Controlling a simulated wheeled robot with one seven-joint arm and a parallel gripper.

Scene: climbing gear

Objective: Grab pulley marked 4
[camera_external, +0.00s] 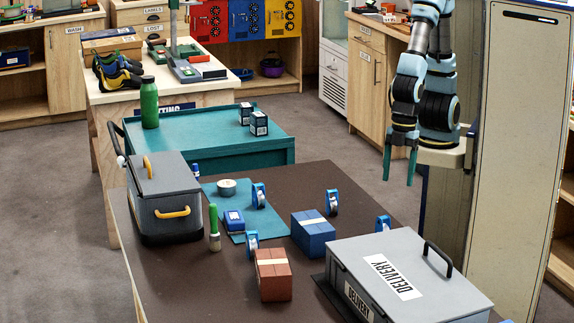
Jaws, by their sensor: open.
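Several small blue pulleys with pale parts stand on the dark brown table. One pulley (258,196) is on the teal mat, one pulley (252,244) is behind the red-brown box, one pulley (332,202) is right of the blue box, and another pulley (383,226) is partly hidden by the delivery case. Their markings are too small to read, so I cannot tell which is 4. My gripper (400,168) hangs at upper right, pointing down with teal fingers apart. It is empty, above and beyond the table's right edge, away from all pulleys.
On the table are a blue box (313,236), a red-brown box (272,277), a grey delivery case (455,271), a dark toolbox (163,215), a green-handled brush (214,228), a tin (227,187) and a blue item (234,220). Bare table shows around the right-hand pulleys.

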